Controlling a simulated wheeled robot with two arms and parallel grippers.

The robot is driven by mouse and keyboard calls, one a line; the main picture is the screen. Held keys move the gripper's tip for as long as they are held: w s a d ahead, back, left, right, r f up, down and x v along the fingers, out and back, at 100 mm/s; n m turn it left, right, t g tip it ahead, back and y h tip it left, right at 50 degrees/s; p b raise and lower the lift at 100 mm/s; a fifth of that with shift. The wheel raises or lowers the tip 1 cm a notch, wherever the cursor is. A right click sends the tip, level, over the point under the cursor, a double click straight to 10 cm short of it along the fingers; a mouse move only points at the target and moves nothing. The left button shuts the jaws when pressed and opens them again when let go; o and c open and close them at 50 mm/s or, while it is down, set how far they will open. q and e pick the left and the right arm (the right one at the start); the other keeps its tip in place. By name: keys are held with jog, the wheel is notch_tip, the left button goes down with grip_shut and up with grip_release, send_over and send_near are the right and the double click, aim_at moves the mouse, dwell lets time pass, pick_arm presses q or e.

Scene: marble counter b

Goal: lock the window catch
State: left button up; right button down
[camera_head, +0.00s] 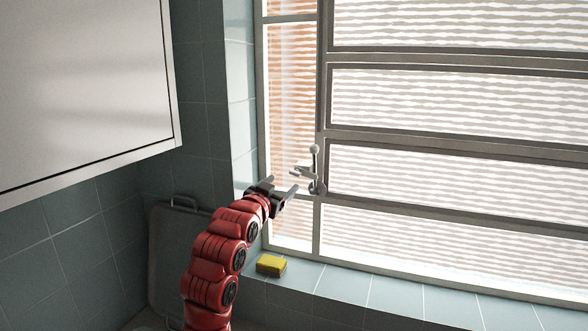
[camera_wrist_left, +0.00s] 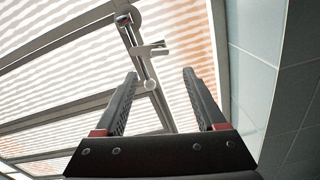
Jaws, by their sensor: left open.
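The window catch is a small metal lever with a round knob (camera_head: 315,149) on top, mounted on the upright window bar. In the head view the lever stands nearly upright above its round base (camera_head: 317,188). A short metal bracket (camera_head: 303,172) juts out to its left. My left gripper (camera_head: 284,187) is open and empty, just left of the catch and below the knob. In the left wrist view the knob (camera_wrist_left: 150,84) shows between the two fingers (camera_wrist_left: 160,74), nearer the left one; contact is not visible. The bracket (camera_wrist_left: 153,49) lies beyond it. My right gripper is not in view.
A yellow sponge (camera_head: 270,265) lies on the tiled sill (camera_head: 345,283) under the window. A white cabinet (camera_head: 85,85) hangs at the upper left. A grey tray (camera_head: 172,255) leans against the tiled wall. The space before the large panes at right is clear.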

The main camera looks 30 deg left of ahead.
aim_at(294, 173)
pick_arm(q)
jog(key=p+x, duration=0.3)
jog(key=x, duration=0.5)
jog(key=shift+w+r, duration=0.15)
jog(key=shift+w+a+f, duration=0.15)
jog(key=shift+w+f, duration=0.05)
jog(key=shift+w, duration=0.4)
